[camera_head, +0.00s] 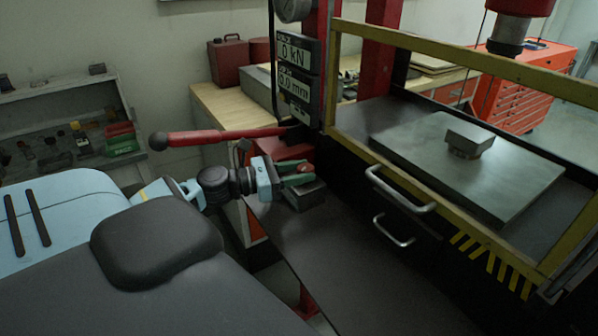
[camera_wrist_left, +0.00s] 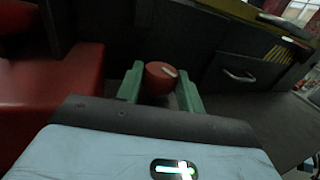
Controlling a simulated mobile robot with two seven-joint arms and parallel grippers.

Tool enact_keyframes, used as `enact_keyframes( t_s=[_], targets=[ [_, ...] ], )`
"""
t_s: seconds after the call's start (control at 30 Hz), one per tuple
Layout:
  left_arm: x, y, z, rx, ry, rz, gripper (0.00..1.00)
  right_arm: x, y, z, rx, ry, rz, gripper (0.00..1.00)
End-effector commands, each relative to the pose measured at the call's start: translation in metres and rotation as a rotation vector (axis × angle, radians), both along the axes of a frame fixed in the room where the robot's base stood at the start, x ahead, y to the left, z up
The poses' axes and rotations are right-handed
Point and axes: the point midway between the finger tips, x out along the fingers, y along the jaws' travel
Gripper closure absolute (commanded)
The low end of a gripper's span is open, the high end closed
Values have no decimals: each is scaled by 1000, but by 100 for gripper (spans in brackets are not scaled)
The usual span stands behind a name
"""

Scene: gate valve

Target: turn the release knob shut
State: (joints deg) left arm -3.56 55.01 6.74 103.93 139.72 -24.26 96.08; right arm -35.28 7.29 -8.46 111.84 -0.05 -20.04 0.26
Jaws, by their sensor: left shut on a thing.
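The release knob (camera_wrist_left: 160,76) is round and red with a white mark on its face. In the left wrist view it sits between the two green fingers of my left gripper (camera_wrist_left: 160,88), which is shut on it. In the head view my left gripper (camera_head: 302,174) reaches in from the left, beside the press frame, and a bit of the red knob (camera_head: 306,168) shows at its fingertips. Much of the knob's side is hidden by the fingers. My right gripper is not in view.
A red pump lever (camera_head: 225,137) with a black ball end stands out just above my left gripper. A yellow guard frame (camera_head: 450,74) and drawer handles (camera_head: 400,190) are to the right. A display (camera_head: 295,80) reads 0 kN. A metal block (camera_head: 470,138) rests on the press plate (camera_head: 420,150).

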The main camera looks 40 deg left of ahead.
Motion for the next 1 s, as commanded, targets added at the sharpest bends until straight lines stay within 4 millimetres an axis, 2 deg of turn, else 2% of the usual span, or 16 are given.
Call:
enact_keyframes(
  t_s=[0.3,0.33,0.5,0.83,1.0],
  targets=[
    [0,0,1,-2,-1,-1,85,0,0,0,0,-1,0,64],
    [0,0,1,-2,-1,-1,60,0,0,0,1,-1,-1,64],
    [0,0,1,-1,-2,-1,41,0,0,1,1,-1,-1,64],
    [-2,1,0,-1,1,0,41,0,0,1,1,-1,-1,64],
    [-13,8,-1,-2,1,0,41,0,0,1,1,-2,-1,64]
  ],
)
